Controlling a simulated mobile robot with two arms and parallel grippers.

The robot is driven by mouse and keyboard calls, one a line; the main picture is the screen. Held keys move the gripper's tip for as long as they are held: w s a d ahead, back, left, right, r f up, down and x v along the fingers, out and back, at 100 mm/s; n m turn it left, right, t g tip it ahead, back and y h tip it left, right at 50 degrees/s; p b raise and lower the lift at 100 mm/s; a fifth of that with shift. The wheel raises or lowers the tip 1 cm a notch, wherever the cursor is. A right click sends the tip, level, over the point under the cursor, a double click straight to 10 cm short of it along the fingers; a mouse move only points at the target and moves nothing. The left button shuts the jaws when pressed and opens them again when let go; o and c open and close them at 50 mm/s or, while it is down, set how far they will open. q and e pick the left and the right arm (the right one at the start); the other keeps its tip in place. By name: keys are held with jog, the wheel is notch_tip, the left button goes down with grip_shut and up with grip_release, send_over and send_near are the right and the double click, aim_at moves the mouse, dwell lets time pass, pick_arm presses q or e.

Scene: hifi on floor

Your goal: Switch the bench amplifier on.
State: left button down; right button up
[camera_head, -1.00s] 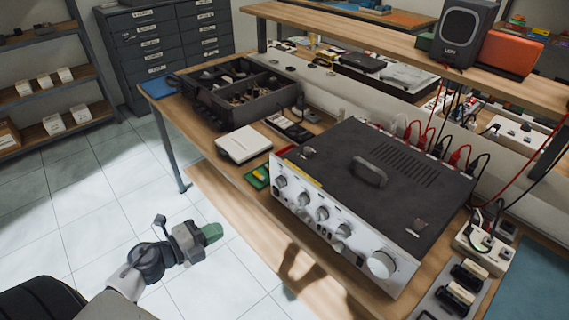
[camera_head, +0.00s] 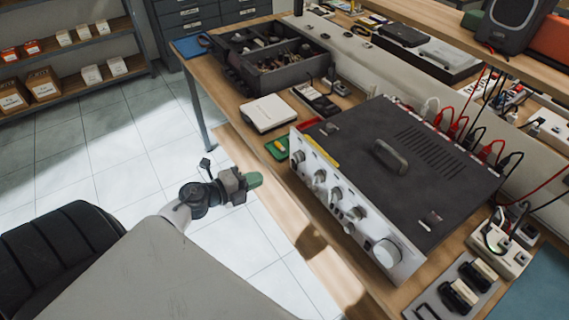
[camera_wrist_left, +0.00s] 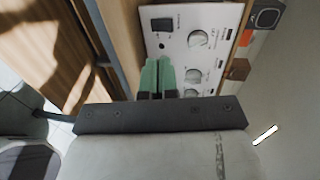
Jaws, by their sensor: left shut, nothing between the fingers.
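The bench amplifier (camera_head: 362,127) is a wide dark-topped box with a handle on top and a pale front panel of knobs, standing on the wooden bench. In the left wrist view its panel (camera_wrist_left: 180,52) shows a black rocker switch (camera_wrist_left: 161,25) near one end and a row of knobs. Whether the switch is on or off cannot be told. My left gripper (camera_head: 256,180) has green fingertips, is shut and empty, and is in front of the panel's left end, apart from it in the head view. Its fingertips (camera_wrist_left: 158,75) show just below the switch in the wrist view.
A green-and-yellow item (camera_head: 278,147) and a white box (camera_head: 267,113) lie left of the amplifier. A divided dark tray (camera_head: 275,68) is farther back. Cables run behind the amplifier; a power strip (camera_head: 497,252) is at right. Tiled floor is free left of the bench.

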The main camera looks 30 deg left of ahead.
aim_at(292, 162)
pick_arm(q)
jog(key=x, duration=0.3)
jog(key=p+x, duration=0.1)
jog(key=x, duration=0.2)
jog(key=r+x, duration=0.1)
jog(key=x, duration=0.2)
jog(key=shift+w+d+p, duration=0.15)
jog(key=shift+w+p, duration=0.1)
jog(key=shift+p, duration=0.05)
jog(key=shift+r, duration=0.15)
jog(key=shift+w+r+p, duration=0.25)
jog(key=shift+w+p, duration=0.05)
jog(key=shift+p, duration=0.1)
jog(key=shift+d+f, duration=0.1)
jog(key=shift+f, duration=0.15)
jog(key=shift+s, duration=0.1)
